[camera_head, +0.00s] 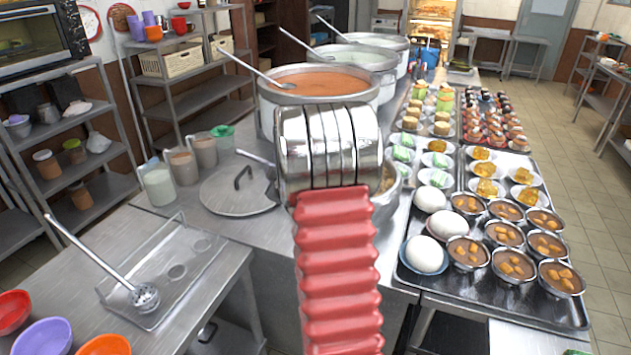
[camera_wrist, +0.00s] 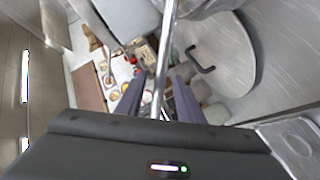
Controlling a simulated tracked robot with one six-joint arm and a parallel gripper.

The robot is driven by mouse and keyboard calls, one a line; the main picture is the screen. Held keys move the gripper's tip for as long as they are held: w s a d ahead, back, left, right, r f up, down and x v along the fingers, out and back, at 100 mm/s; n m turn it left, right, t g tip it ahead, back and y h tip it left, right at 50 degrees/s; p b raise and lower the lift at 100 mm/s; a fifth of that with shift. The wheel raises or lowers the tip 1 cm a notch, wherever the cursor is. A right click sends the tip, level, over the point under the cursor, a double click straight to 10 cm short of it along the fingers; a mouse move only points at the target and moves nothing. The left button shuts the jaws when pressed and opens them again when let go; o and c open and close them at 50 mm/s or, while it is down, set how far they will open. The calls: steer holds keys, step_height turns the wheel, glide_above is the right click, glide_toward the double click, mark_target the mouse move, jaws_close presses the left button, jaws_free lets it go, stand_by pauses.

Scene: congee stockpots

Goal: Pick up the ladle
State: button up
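In the wrist view a thin metal ladle handle (camera_wrist: 164,50) runs from the top edge down between the two dark fingers of my gripper (camera_wrist: 164,80). A finger lies on each side of it, but whether they press on it cannot be told. A short grey bar (camera_head: 254,157), apparently a handle end, sticks out left of the arm. A steel pan (camera_head: 386,207) with food is partly hidden behind the arm. The ladle's bowl is out of sight.
Several stockpots stand behind, the nearest (camera_head: 268,115) holding orange congee with a ladle handle (camera_head: 250,68) leaning out. A steel lid (camera_head: 215,195), pitchers (camera_head: 158,186) and a skimmer (camera_head: 143,296) on a tray are left. Trays of food bowls (camera_head: 520,299) crowd the right.

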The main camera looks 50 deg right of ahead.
jaws_close()
stand_by(0.5)
stand_by(1.0)
